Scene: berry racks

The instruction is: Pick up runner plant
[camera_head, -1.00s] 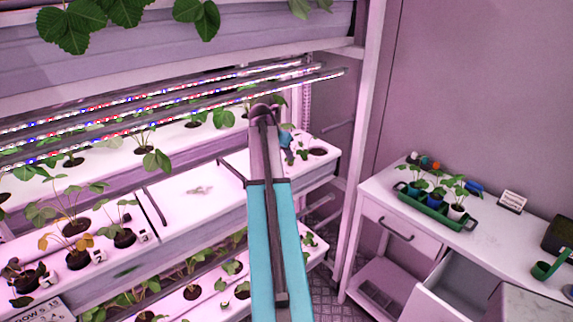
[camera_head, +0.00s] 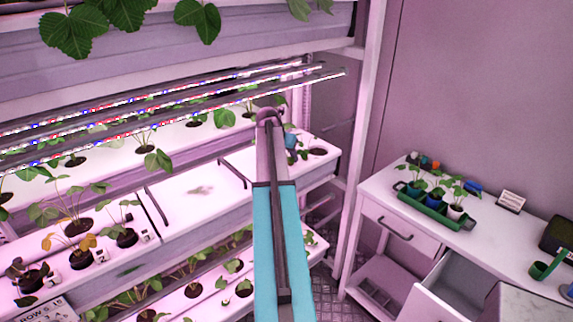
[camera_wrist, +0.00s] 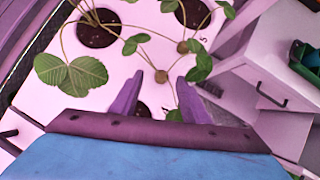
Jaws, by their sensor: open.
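My gripper (camera_wrist: 155,85) is open in the wrist view, its two purple fingers apart over the white rack deck. A small plug with a thin stem and green leaves (camera_wrist: 161,76) shows between and just beyond the fingertips, apart from them as far as I can see. A second small plug (camera_wrist: 183,47) with leaves lies a little farther on. Thin runners appear to link these young plants to larger potted ones. I cannot tell which one is the runner plant. In the head view my arm largely hides this spot; the blue part of my gripper (camera_head: 290,141) shows at the deck's right end.
Dark planting holes (camera_wrist: 98,30) surround the fingers, one partly hidden below them. A large-leaved plant (camera_wrist: 70,75) is at left. LED bars (camera_head: 230,85) run above the deck. A white desk (camera_head: 400,200) with a green tray of potted seedlings (camera_head: 435,213) stands at right, its drawer open.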

